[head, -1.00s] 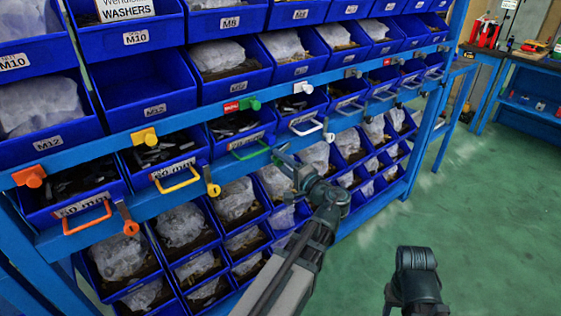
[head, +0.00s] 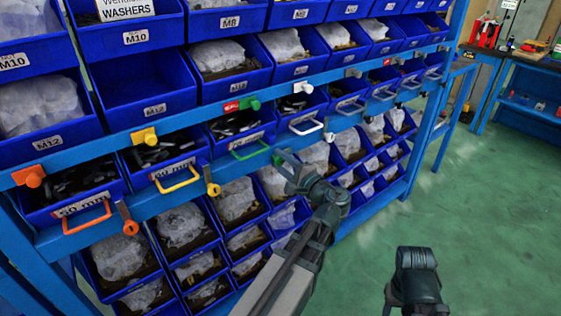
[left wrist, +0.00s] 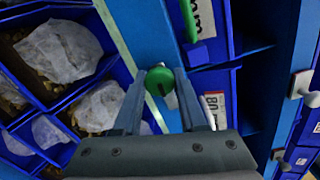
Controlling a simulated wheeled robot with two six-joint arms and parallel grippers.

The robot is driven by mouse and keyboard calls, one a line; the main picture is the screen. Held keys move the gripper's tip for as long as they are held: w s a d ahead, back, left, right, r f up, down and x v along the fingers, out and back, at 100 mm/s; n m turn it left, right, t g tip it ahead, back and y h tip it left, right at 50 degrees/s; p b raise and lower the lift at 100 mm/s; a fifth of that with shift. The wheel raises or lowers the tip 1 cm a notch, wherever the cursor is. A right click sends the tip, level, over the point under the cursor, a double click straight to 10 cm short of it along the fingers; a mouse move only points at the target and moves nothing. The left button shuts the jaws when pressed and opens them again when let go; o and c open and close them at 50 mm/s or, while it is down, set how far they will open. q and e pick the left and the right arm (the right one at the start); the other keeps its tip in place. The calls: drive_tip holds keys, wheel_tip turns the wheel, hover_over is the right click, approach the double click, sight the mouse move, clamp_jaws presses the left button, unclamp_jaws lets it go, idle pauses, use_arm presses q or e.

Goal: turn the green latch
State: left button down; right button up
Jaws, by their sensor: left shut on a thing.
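The green latch shows as a round green knob with a dark slot in the left wrist view (left wrist: 159,80). In the head view only a small green piece of it (head: 277,160) shows beside my fingertips. My left gripper (head: 284,156) is shut on the latch, with a finger on each side of the knob in the left wrist view (left wrist: 160,92). The latch sits on the blue rail, right of the green drawer handle (head: 250,150). The gripper hides much of the latch, so its exact angle is hard to tell. My right gripper is not visible; only part of that arm shows.
A yellow latch (head: 212,182) and an orange latch (head: 127,218) hang on the same rail to the left. A white handle (head: 306,126) is to the right. Blue bins fill the rack above and below. Green floor (head: 480,220) is clear at the right.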

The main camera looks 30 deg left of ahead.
use_arm(q)
drive_tip(key=shift+c, duration=2.3)
unclamp_jaws()
drive_tip(key=shift+d, duration=0.1)
drive_tip(key=v, duration=1.3)
drive_tip(key=shift+s+d, duration=0.2)
drive_tip(key=shift+d, duration=0.1)
